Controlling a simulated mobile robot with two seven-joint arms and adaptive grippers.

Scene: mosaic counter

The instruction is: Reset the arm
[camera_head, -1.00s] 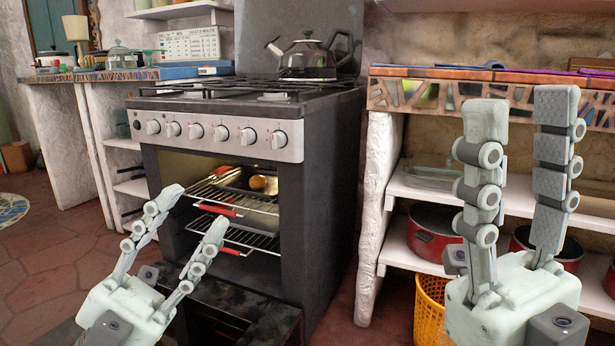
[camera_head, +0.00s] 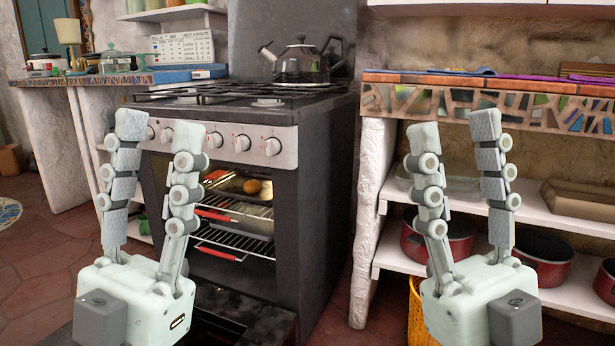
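My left gripper (camera_head: 157,130) is upright at the left, in front of the stove. Its two fingers stand apart with nothing between them. My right gripper (camera_head: 453,140) is upright at the right, in front of the shelves under the mosaic counter. Its fingers are also apart and empty. Both grippers stand at about the same height, fingers pointing up. My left gripper hides part of the oven's left side and some of the stove knobs.
The black stove (camera_head: 325,190) has its oven open, with a brown round item (camera_head: 252,187) in a tray on the upper rack. A kettle (camera_head: 301,62) stands on top. Red pots (camera_head: 543,258) sit on the lower shelf. A yellow basket (camera_head: 418,312) is on the floor.

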